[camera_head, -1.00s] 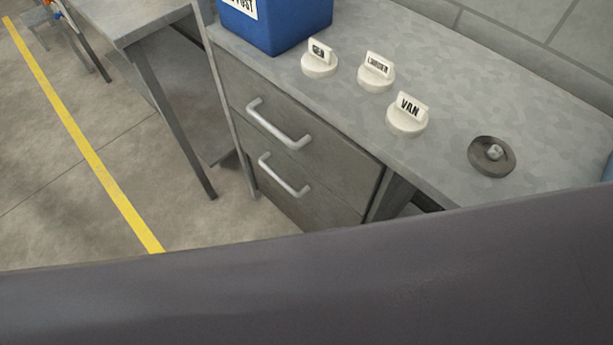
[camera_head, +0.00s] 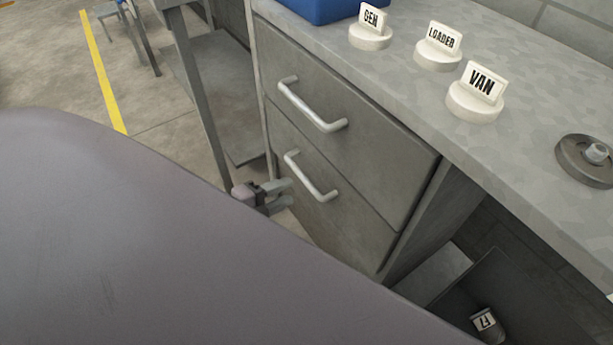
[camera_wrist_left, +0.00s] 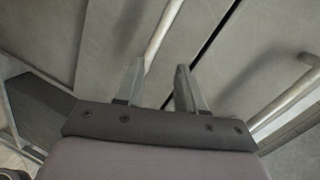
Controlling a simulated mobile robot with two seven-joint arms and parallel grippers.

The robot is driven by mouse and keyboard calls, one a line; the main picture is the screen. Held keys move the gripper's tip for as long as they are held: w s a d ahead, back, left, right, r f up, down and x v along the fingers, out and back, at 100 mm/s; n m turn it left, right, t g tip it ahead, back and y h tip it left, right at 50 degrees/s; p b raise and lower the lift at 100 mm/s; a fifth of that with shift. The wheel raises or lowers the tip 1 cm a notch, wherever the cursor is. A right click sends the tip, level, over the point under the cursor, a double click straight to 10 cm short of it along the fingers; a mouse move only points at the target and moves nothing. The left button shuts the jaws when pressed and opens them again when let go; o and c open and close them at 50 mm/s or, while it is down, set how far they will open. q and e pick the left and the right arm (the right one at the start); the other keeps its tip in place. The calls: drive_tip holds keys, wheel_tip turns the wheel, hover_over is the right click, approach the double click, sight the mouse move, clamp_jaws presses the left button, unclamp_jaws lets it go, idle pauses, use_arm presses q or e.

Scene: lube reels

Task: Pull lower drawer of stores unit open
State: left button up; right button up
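The stores unit has two grey drawers under its worktop, both closed. The lower drawer (camera_head: 336,222) has a pale bar handle (camera_head: 310,178); the upper drawer (camera_head: 370,135) has a similar one (camera_head: 312,106). My left gripper (camera_head: 286,193) is just left of the lower handle in the head view, apart from it as far as I can tell. In the left wrist view its two fingers (camera_wrist_left: 157,85) stand apart with nothing between them, and a handle bar (camera_wrist_left: 163,32) runs just beyond the tips. My own arm hides the lower left of the head view. My right gripper is out of view.
On the worktop (camera_head: 545,112) stand white markers labelled GEN (camera_head: 370,30), LOADER (camera_head: 438,48) and VAN (camera_head: 475,95), a dark round reel (camera_head: 588,160) and a blue bin (camera_head: 325,8). A dark open container (camera_head: 520,290) is low at right. A table leg (camera_head: 203,105) stands left of the unit.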

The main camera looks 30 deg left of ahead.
sight(303, 181)
use_arm(q)
drive_tip(key=shift+w+d+f+m+h+b, duration=0.25)
drive_tip(key=shift+w+f+m+b, duration=0.35)
drive_tip(key=shift+w, duration=0.75)
drive_tip(key=shift+w+d+f+m+h+b, duration=0.15)
drive_tip(key=shift+w+f+m+b, duration=0.5)
drive_tip(key=shift+w, duration=0.75)
drive_tip(key=shift+w+d+f+m+h+b, duration=0.15)
drive_tip(key=shift+w+f+m+h+b, duration=0.2)
drive_tip(key=shift+w+m, duration=0.7)
drive_tip(key=shift+w+n, duration=0.25)
drive_tip(key=shift+n, duration=0.05)
clamp_jaws()
